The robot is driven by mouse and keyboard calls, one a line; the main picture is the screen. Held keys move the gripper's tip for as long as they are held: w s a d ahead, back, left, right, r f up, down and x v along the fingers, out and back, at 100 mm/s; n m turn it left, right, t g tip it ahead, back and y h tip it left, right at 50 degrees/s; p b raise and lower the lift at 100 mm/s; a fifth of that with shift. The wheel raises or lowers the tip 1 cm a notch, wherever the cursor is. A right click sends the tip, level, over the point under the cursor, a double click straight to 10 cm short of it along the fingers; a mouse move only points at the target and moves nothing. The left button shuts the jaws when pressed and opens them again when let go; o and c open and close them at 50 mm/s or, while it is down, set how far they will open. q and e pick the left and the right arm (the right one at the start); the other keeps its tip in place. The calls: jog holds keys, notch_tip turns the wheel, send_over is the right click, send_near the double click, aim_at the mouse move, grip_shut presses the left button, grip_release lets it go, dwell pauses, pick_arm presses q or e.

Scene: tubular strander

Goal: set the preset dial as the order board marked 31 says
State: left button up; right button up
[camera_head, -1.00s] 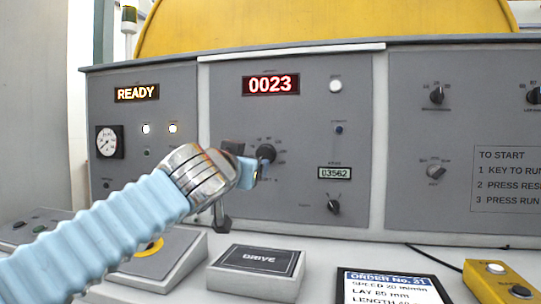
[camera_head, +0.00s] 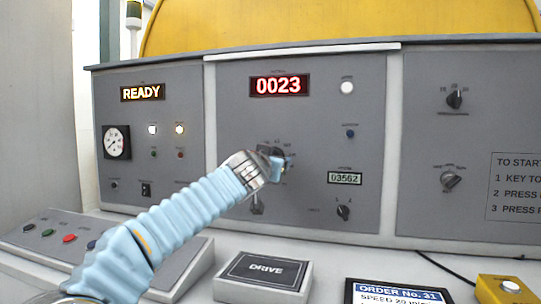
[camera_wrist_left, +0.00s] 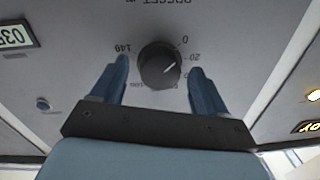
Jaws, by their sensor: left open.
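The preset dial (camera_wrist_left: 160,65) is a black round knob with a white pointer line on the grey panel. The wrist view sees it upside down, with its pointer slanting toward the upper right. In the head view the dial (camera_head: 271,152) is partly hidden by my left gripper (camera_head: 274,169). In the wrist view the left gripper (camera_wrist_left: 158,76) is open, with one blue finger on each side of the dial and a gap to it. My right gripper is not in view.
A red display (camera_head: 279,85) reads 0023 above the dial. A small counter (camera_head: 345,178) reads 03562, with another black knob (camera_head: 343,212) below it. The DRIVE box (camera_head: 264,271) stands on the desk below my arm. A yellow button box (camera_head: 505,289) is at the right.

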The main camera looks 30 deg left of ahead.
pick_arm(q)
jog(key=shift+w+a, duration=0.1)
jog(key=shift+w, duration=0.05)
jog(key=shift+c, duration=0.4)
jog(key=c, duration=1)
jog(key=shift+f+m+t+h, duration=0.1)
jog(key=shift+m+t+h, duration=0.1)
jog(key=shift+m, duration=3.4)
jog(key=shift+m+t+h, duration=0.2)
jog(key=shift+m, duration=3.4)
